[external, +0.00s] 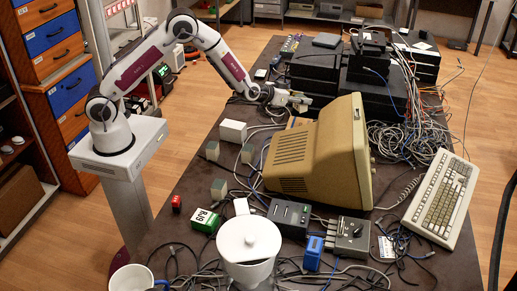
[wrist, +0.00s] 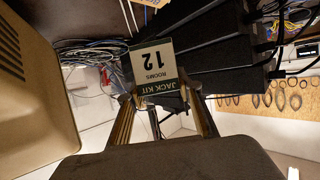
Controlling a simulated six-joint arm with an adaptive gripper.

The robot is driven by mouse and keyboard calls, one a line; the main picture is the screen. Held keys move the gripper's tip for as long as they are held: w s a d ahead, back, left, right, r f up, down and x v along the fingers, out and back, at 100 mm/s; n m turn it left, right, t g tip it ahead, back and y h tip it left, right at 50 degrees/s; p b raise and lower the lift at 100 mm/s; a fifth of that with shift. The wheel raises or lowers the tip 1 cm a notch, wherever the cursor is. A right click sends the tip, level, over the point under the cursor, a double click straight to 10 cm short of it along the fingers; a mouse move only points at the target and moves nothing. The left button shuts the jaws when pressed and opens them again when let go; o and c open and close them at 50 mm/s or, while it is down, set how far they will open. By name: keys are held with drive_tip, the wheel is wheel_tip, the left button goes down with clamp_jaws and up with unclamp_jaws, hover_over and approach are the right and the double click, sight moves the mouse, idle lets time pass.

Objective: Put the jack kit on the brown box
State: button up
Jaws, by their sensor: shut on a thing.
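The jack kit (wrist: 155,68) shows its dark green and pale label, upside down, in the wrist view. My gripper (wrist: 160,98) is shut on it, with a finger at either side of its lower edge. In the external view my gripper (external: 298,103) is above the table, behind the beige monitor (external: 315,150) and beside the black devices. The kit is too small to make out there. No brown box can be made out for certain. A small tan patch (external: 299,122) shows just behind the monitor, mostly hidden by it.
Stacked black devices (external: 313,68) and a tangle of cables (external: 405,135) lie right of my gripper. A keyboard (external: 440,198) is at the right edge. A white jug (external: 248,245), a green-and-white RJ9 box (external: 205,221) and small adapters crowd the front.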

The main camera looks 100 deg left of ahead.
sight(296, 108)
drive_tip(key=shift+f, duration=2.6)
drive_tip(key=shift+f, duration=0.1)
drive_tip(key=shift+f, duration=1.75)
drive_tip(key=shift+f, duration=0.15)
drive_tip(key=o, duration=1.2)
drive_tip(key=shift+c, duration=0.2)
drive_tip(key=v, duration=1.2)
